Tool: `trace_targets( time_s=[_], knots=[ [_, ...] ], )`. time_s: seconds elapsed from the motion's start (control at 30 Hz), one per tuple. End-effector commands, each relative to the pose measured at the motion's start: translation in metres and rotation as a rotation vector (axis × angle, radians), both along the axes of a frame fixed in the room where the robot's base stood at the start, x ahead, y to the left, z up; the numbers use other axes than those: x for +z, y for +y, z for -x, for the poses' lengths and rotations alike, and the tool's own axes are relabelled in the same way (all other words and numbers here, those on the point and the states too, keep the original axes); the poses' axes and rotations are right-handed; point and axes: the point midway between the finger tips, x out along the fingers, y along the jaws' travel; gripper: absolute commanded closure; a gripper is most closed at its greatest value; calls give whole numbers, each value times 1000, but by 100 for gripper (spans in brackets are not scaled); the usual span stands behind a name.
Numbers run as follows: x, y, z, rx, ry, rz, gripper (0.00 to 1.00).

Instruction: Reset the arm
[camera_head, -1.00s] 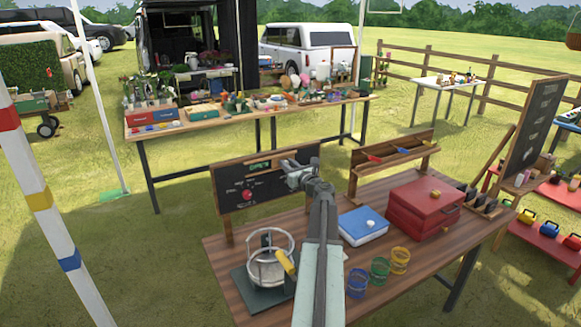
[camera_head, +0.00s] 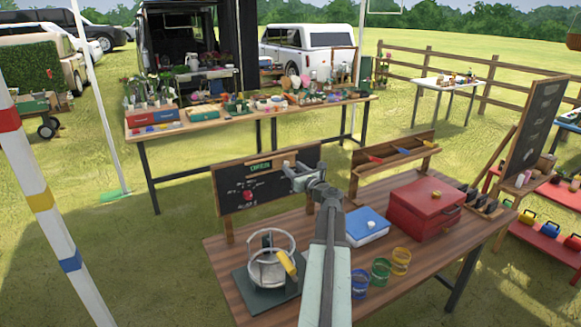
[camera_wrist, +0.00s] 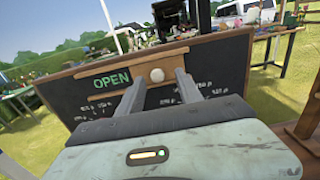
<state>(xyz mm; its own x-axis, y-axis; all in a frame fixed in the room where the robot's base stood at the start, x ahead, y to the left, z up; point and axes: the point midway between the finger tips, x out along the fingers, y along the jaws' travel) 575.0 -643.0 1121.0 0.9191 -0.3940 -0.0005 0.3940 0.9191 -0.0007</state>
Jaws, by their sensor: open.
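My gripper (camera_head: 291,172) is at the end of my arm, which reaches out over the wooden table towards the chalkboard panel (camera_head: 232,186). In the wrist view my gripper (camera_wrist: 160,86) is open. Its two fingers stand on either side of a white round knob (camera_wrist: 157,75) on a wooden strip of the board. I cannot tell whether the fingers touch the knob. A green OPEN sign (camera_wrist: 111,78) shows left of the knob. A red round knob (camera_head: 248,196) is on the lower part of the board.
On the wooden table (camera_head: 225,258) are a caged metal pot (camera_head: 270,270) with a yellow handle, a blue box (camera_head: 366,226), a red toolbox (camera_head: 424,210) and blue, green and yellow cups (camera_head: 381,270). A small wooden rack (camera_head: 393,155) stands behind them.

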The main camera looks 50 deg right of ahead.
Motion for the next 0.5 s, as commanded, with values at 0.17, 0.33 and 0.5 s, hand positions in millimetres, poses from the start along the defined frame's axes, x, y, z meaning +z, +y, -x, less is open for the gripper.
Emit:
trace_targets(
  time_s=[0.17, 0.33, 0.5],
  knots=[
    [0, 16, 37, -4, 0, 1, 58],
    [0, 19, 48, -3, 0, 1, 58],
    [0, 18, 47, -3, 0, 1, 58]
  ],
)
